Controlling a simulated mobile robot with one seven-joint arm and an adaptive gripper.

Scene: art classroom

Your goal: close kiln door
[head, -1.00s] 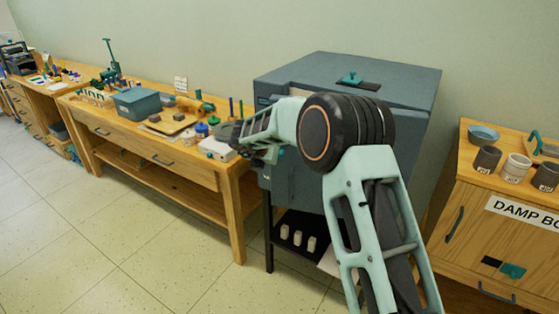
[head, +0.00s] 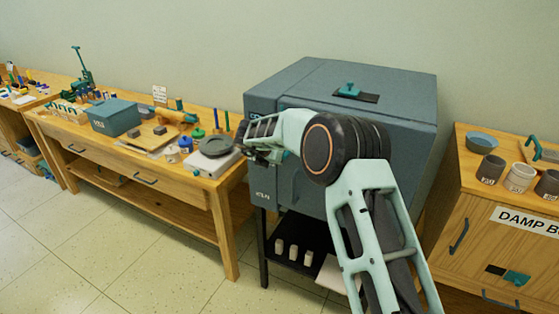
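The kiln (head: 395,92) is a blue-grey box on a black stand, right of the long wooden bench in the head view. My arm crosses its front and hides much of it, including most of the door. Part of the front (head: 306,196) shows below my arm. How far the door stands open cannot be told. My gripper (head: 262,156) is at the kiln's front left, by the bench's right end. Its dark fingers are small and partly hidden, so I cannot tell open from shut or whether they touch the door.
The wooden bench (head: 170,195) holds a blue-grey box (head: 115,117), a board and a pale device with a dark disc (head: 215,149). White pieces (head: 293,252) stand on the kiln stand's shelf. A damp-box cabinet (head: 475,215) with cups is at right. Floor is clear at lower left.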

